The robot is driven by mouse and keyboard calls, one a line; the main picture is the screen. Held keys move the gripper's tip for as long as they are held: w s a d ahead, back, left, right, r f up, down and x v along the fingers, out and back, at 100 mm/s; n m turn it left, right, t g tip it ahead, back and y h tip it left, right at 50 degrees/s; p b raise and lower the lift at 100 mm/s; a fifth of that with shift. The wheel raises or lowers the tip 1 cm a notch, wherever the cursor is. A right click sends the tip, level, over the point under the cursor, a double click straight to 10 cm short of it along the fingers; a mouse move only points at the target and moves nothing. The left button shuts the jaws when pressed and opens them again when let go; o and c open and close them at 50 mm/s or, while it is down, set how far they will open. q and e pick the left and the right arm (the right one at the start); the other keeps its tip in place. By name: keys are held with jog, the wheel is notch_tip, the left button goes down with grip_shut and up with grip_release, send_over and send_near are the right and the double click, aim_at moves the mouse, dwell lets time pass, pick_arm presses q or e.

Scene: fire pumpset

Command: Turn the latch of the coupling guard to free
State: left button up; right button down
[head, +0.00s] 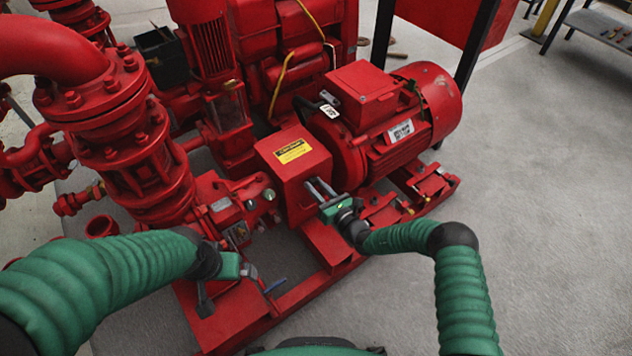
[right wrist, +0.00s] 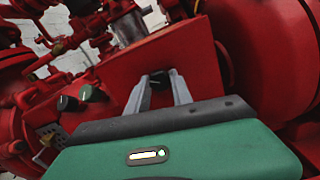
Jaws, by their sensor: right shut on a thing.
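The coupling guard (head: 292,175) is a red box with a yellow label, between the pump and the motor; its red face also fills the middle of the right wrist view (right wrist: 125,75). My right gripper (head: 318,187) reaches the guard's lower right side with its two grey fingers. In the right wrist view its fingertips (right wrist: 163,79) close on the small black latch (right wrist: 160,76) at the guard's face. The fingers partly hide the latch, so its exact angle is unclear. My left gripper (head: 240,268) hangs low at left, over the red base; its jaw opening is not clear.
A red motor (head: 400,120) stands right of the guard. Red piping (head: 125,130) and a pump block with small knobs (head: 235,210) are at left. The red base frame (head: 320,270) runs beneath. Grey floor (head: 540,200) is clear at right.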

jog(key=n+p, duration=0.3)
jog(key=n, duration=0.1)
jog(key=shift+s+f+n, duration=0.1)
jog(key=shift+n, duration=0.3)
jog(key=shift+f+n+p, duration=0.15)
jog(key=shift+n+p, duration=0.35)
jog(key=shift+n, duration=0.3)
jog(key=c, duration=1.3)
grip_release()
jog(key=shift+o, duration=0.9)
